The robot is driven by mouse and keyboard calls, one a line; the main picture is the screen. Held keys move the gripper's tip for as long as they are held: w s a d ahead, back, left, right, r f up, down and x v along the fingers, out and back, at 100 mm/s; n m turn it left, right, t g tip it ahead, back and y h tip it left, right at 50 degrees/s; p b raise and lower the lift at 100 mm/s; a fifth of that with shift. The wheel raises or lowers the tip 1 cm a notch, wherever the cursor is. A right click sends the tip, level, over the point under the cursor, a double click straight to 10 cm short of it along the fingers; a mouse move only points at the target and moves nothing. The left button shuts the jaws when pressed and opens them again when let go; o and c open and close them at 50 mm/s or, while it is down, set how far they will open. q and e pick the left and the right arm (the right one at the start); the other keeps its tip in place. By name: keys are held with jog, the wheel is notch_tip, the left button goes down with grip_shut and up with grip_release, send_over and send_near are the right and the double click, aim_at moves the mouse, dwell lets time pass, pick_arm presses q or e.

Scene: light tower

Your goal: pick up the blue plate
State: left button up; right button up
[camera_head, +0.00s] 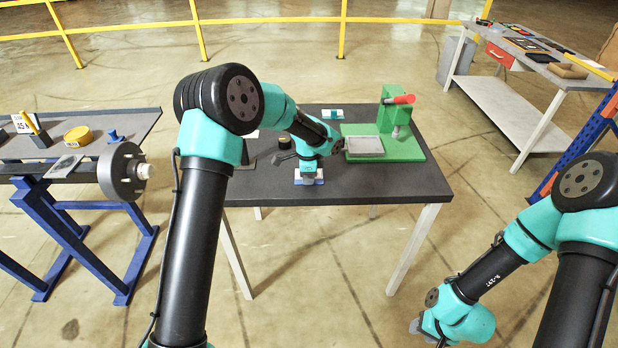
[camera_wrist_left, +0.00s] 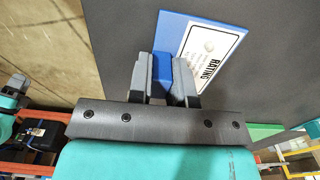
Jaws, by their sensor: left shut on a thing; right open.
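The blue plate (camera_head: 298,182) lies at the front middle of the dark table, under my left gripper (camera_head: 309,177). In the left wrist view the blue plate (camera_wrist_left: 172,33) carries a white label with the word RATING. My left gripper (camera_wrist_left: 163,78) is shut on a raised blue part at the plate's edge, one finger on each side. I cannot tell whether the plate is clear of the tabletop. My right gripper (camera_head: 418,328) hangs low at the lower right, away from the table, partly hidden by its own wrist; it is open.
The dark table (camera_head: 400,182) also bears a green press (camera_head: 408,145) with a red handle and a grey block (camera_head: 364,146). A small teal and white item (camera_head: 333,114) lies behind. A side bench (camera_head: 130,128) stands left, a white-legged workbench (camera_head: 505,105) at the back right.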

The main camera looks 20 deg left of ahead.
pick_arm(q)
grip_shut()
jog(key=shift+r, duration=0.15)
jog(key=shift+r, duration=1.45)
jog(key=shift+s+d+r, duration=0.1)
jog(key=shift+s+r, duration=0.15)
jog(key=s+d+r, duration=0.1)
jog(key=s+d, duration=0.3)
jog(key=s, duration=1.1)
jog(key=shift+d+r, duration=0.15)
